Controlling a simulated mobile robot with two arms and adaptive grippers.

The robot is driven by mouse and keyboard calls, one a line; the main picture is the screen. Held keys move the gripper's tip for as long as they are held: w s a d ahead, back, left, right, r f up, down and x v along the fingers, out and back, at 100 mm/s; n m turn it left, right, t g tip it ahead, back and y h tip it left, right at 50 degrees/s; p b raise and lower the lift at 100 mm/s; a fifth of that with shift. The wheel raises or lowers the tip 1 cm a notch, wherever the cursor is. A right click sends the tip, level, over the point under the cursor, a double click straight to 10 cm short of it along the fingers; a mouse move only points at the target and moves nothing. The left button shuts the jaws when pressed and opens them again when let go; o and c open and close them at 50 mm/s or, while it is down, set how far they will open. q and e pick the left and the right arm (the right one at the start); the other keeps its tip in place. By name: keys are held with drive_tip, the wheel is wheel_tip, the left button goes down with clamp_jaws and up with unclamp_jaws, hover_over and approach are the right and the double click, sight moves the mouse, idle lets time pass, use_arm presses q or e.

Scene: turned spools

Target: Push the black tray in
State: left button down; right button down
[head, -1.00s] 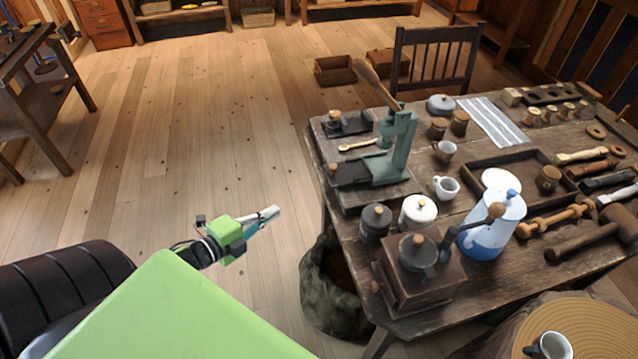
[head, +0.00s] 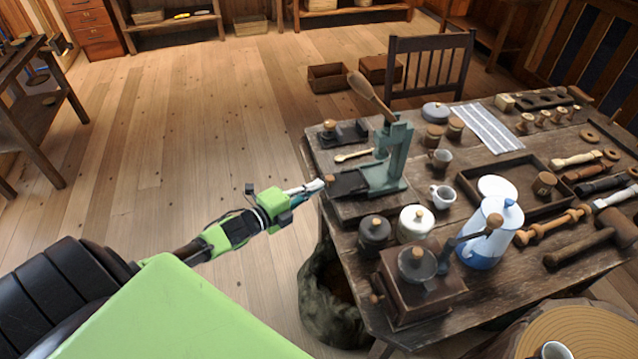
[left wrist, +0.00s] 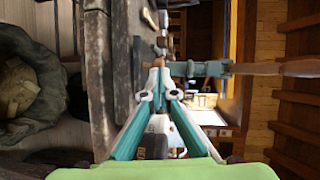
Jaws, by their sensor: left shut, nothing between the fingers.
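The black tray (head: 350,182) is a flat dark plate with a small wooden knob (head: 329,180) at its left end. It sticks out to the left from the base of the green press (head: 397,155) on the table. My left gripper (head: 320,185) is shut and empty, its tips right at the knob end of the tray; I cannot tell whether they touch. In the left wrist view the closed fingers (left wrist: 158,78) point toward the green press (left wrist: 205,68); the tray is not clear there. My right gripper is not in view.
The wooden table (head: 345,215) is crowded. A dark lidded jar (head: 374,232), a white lidded jar (head: 415,222) and a coffee grinder (head: 420,280) stand in front of the press. A sack (head: 332,300) sits on the floor by the table. The floor at left is clear.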

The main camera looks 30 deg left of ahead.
sight(348, 187)
use_arm(q)
drive_tip(key=shift+x, duration=0.9)
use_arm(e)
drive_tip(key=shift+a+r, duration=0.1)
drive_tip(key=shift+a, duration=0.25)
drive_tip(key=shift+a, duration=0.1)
